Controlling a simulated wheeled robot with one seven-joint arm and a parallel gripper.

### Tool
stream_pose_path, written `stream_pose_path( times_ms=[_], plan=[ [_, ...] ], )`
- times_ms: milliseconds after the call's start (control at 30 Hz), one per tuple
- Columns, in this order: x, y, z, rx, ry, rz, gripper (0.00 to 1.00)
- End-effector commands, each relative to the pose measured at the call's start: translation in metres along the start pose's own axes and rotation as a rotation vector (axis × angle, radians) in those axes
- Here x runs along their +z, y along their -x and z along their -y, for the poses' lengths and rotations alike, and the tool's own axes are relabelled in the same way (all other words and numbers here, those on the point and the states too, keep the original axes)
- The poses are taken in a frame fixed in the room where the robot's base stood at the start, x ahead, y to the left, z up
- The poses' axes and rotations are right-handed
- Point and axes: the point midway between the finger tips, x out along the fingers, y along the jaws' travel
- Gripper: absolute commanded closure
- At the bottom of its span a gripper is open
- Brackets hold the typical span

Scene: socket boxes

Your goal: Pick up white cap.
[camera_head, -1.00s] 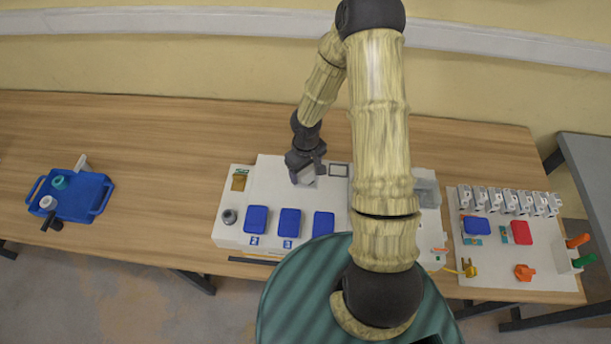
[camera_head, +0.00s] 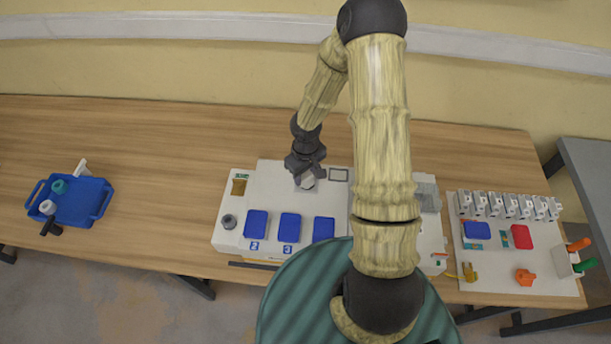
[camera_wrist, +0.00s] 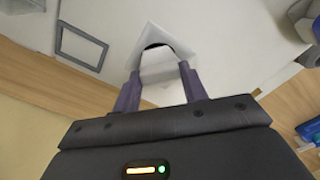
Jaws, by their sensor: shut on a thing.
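The white cap (camera_head: 307,183) is at the tips of my gripper (camera_head: 304,176), above the back part of the long white box unit (camera_head: 270,187). In the wrist view my gripper (camera_wrist: 161,78) has its two dark fingers on either side of the white cap (camera_wrist: 162,66), shut on it. A dark opening shows just beyond the cap. The cap's underside is hidden, and I cannot tell whether it touches the surface below.
Three blue covers (camera_head: 290,226) line the unit's front. A square grey frame (camera_head: 339,174) lies right of my gripper. A blue tray (camera_head: 82,206) stands at the far left. A white board (camera_head: 495,263) with switches and coloured parts lies right. The wooden table between tray and unit is clear.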

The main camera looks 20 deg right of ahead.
Motion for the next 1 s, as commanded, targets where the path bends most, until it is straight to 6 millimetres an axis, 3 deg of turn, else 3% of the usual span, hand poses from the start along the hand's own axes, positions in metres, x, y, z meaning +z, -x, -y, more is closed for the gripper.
stream_pose_path(
  times_ms=[500, 667, 1000],
  plan=[
    [0.000, 0.085, -0.001, 0.002, -0.003, -0.003, 0.85],
    [0.000, 0.096, 0.000, 0.001, 0.001, -0.001, 0.85],
    [0.000, 0.096, 0.000, 0.000, 0.000, 0.000, 0.85]
  ],
)
